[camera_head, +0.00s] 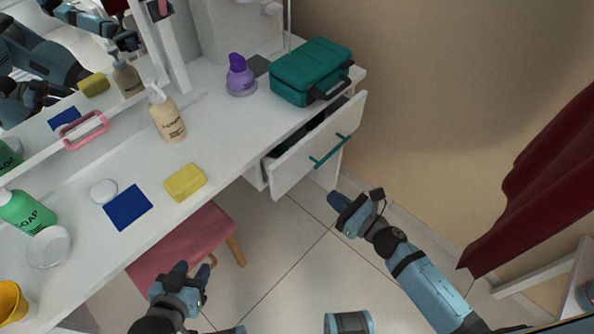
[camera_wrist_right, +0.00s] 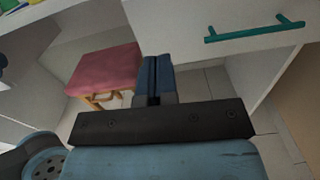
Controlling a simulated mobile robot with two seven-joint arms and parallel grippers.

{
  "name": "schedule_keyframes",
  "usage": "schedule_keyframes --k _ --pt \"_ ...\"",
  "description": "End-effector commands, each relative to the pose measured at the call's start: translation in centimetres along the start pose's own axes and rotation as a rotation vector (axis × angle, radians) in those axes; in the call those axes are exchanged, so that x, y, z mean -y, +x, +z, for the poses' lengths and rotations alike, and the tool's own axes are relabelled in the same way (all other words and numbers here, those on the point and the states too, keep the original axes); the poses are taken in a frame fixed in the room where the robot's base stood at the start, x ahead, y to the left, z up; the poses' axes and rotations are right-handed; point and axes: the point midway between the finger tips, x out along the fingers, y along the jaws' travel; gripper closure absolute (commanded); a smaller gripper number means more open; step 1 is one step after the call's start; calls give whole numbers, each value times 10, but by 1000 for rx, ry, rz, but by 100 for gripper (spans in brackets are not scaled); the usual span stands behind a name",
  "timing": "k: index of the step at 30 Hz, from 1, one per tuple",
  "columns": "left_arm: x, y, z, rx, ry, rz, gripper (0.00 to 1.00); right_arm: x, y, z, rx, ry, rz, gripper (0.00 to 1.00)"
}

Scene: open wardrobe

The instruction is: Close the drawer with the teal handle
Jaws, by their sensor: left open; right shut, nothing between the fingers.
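The white drawer (camera_head: 300,160) under the right end of the white vanity table is pulled out, with dark contents partly showing inside. Its teal bar handle (camera_head: 330,151) is on the front face. The handle also shows at the upper right of the right wrist view (camera_wrist_right: 254,30). My right gripper (camera_head: 336,204) is shut and empty, in front of and below the drawer, apart from the handle. Its closed fingers (camera_wrist_right: 152,80) point ahead in the right wrist view, left of the handle. My left gripper (camera_head: 196,270) is open and empty near the pink stool.
A pink stool (camera_head: 185,250) stands under the table, left of the drawer. On the tabletop are a teal case (camera_head: 309,68), a purple bottle (camera_head: 239,73), a lotion bottle (camera_head: 168,117) and a yellow sponge (camera_head: 185,182). A red curtain (camera_head: 545,180) hangs at right. Floor before the drawer is clear.

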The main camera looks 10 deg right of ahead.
Motion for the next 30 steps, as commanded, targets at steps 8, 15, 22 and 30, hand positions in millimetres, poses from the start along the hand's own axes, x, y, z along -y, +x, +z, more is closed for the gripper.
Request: schedule_keyframes --k 8,15,22,30 --pt "-1 -2 -4 -7 0 1 57 -5 25 0 3 -44 20 100" --pt "0 -1 0 2 1 0 57 -5 77 1 3 -42 18 100" --pt "0 0 4 9 2 -1 57 -6 119 0 2 -39 17 100" --pt "0 0 2 4 1 -1 57 -7 138 -2 -1 -39 17 100"
